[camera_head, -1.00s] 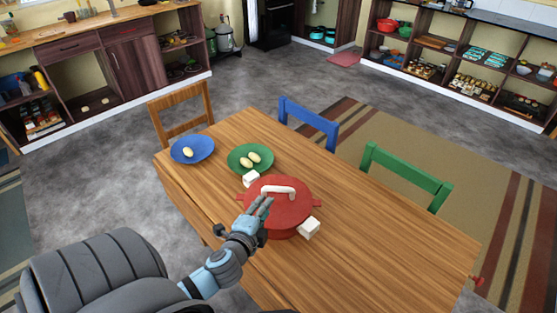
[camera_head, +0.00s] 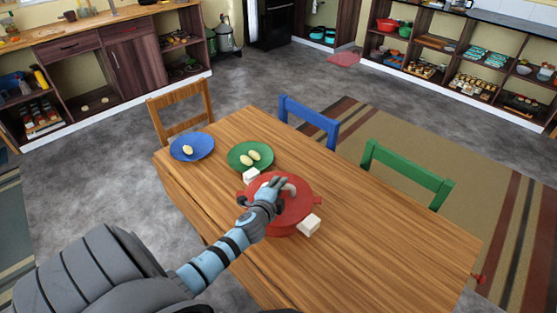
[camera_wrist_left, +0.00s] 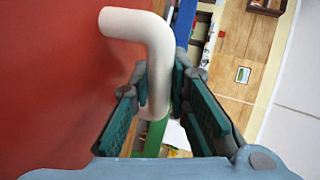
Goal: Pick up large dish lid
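A red pot with a red lid (camera_head: 298,207) stands on the wooden table. The lid's white curved handle (camera_wrist_left: 140,25) shows large in the left wrist view; in the head view its end (camera_head: 291,188) shows beside my fingers. My left gripper (camera_head: 277,184) reaches over the lid from the left, at the handle. In the left wrist view the two dark finger pads (camera_wrist_left: 162,85) stand on either side of the handle. I cannot tell whether they press on it. The lid sits on the pot. My right gripper is not in view.
White blocks stand at the pot's left back (camera_head: 251,175) and right front (camera_head: 308,225). A green plate (camera_head: 238,164) and a blue plate (camera_head: 183,153) hold pale oval items. Blue (camera_head: 309,124) and green (camera_head: 405,177) chairs line the far side. The table's right part is clear.

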